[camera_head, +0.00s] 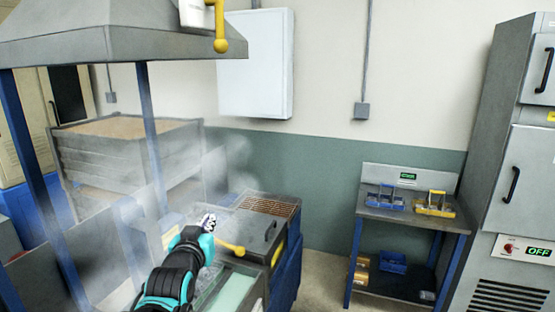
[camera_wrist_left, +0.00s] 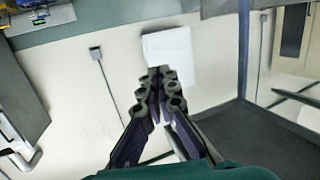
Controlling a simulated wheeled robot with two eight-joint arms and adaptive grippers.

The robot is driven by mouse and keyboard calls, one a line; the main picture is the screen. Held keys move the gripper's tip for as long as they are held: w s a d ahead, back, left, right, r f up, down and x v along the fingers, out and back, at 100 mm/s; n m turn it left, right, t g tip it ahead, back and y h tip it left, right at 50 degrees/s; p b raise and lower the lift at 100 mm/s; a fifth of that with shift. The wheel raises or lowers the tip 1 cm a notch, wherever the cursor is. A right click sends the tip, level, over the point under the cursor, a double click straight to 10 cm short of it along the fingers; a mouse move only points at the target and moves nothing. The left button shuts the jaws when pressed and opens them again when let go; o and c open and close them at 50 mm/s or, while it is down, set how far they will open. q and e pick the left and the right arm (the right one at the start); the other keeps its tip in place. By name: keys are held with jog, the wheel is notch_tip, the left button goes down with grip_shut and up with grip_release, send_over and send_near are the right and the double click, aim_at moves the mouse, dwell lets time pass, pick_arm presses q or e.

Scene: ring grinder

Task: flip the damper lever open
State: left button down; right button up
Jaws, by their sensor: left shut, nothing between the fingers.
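A yellow lever with a round knob (camera_head: 221,45) hangs down from a white box (camera_head: 196,14) at the top of the hood (camera_head: 150,42). A second yellow lever (camera_head: 231,248) lies on the machine below, just right of my left gripper. I cannot tell from any label which one is the damper lever. My left gripper (camera_head: 209,222) points upward below the hood, well under the hanging lever. Its fingers (camera_wrist_left: 160,76) are together and empty in the left wrist view. My right gripper is not in view.
Blue posts (camera_head: 152,140) hold the hood, with pale haze around them. A white wall cabinet (camera_head: 256,64) hangs behind; it also shows in the left wrist view (camera_wrist_left: 170,54). A workbench (camera_head: 412,212) with blue and yellow trays and a grey cabinet (camera_head: 520,180) stand at right.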

pick_arm(q)
jog(key=s+f+g+b, duration=0.2)
jog(key=s+f+g, duration=0.2)
jog(key=s+f, duration=0.9)
jog(key=s+f+g+b, duration=0.3)
jog(key=s+f+g, duration=0.2)
jog(key=s+f, duration=0.8)
notch_tip(320, 180, down, 5)
jog(key=shift+s+a+f, duration=0.1)
jog(key=shift+s+a, duration=0.05)
jog(key=shift+a, duration=0.05)
